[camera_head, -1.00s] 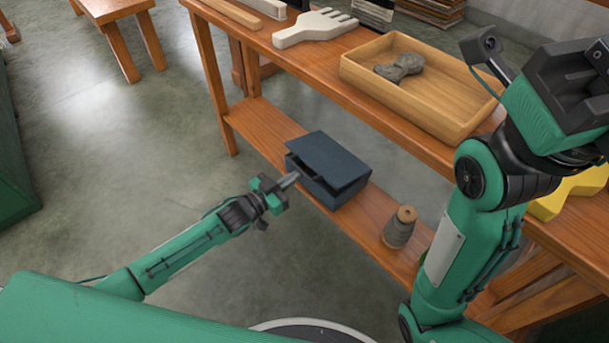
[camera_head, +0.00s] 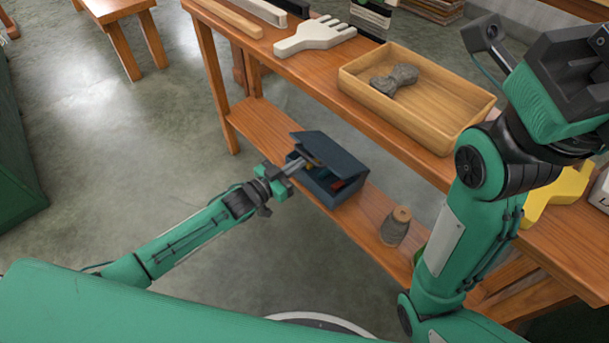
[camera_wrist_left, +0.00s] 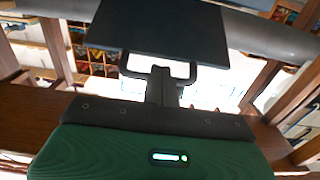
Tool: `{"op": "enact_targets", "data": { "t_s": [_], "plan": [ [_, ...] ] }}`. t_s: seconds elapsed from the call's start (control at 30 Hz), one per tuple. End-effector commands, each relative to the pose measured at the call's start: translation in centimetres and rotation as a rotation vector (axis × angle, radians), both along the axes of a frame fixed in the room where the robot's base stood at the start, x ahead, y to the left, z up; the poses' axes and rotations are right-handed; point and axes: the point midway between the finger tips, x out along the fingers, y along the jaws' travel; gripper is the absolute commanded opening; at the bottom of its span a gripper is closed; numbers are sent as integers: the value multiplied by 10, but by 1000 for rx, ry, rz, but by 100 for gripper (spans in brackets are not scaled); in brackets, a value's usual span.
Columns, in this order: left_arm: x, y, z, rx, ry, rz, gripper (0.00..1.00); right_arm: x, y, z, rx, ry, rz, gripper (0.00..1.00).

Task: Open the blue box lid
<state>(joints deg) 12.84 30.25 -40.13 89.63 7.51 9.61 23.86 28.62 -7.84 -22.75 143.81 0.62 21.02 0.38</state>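The dark blue box (camera_head: 318,190) stands on the lower shelf of the wooden table. Its lid (camera_head: 330,152) is tilted up on the near left side, leaving a gap that shows some reddish and dark contents. My left gripper (camera_head: 299,165) reaches in from the left at that gap, its fingers close together under the raised lid edge. In the left wrist view, the lid (camera_wrist_left: 160,30) is a dark panel above my narrow closed fingers (camera_wrist_left: 162,82). The exact finger contact is hidden. My right arm is at the right; its gripper does not show.
A spool of grey yarn (camera_head: 395,226) stands on the lower shelf (camera_head: 368,215) right of the box. The tabletop above holds a wooden tray (camera_head: 440,132) with a grey skein (camera_head: 395,80) and a white hand-shaped piece (camera_head: 315,35). Open floor lies left.

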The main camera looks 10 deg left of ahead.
Motion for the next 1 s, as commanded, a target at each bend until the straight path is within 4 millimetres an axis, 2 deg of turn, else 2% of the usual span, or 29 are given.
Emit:
{"op": "enact_targets", "data": {
  "t_s": [0.27,0.8,1.0],
  "plan": [
    [1,-1,3,0,0,0,0,0,0,2,0,0,0,36],
    [18,-14,39,-1,-1,0,0,0,0,33,0,0,0,36],
    [21,-16,42,-1,1,0,0,0,0,35,0,0,0,36]
  ]
}}
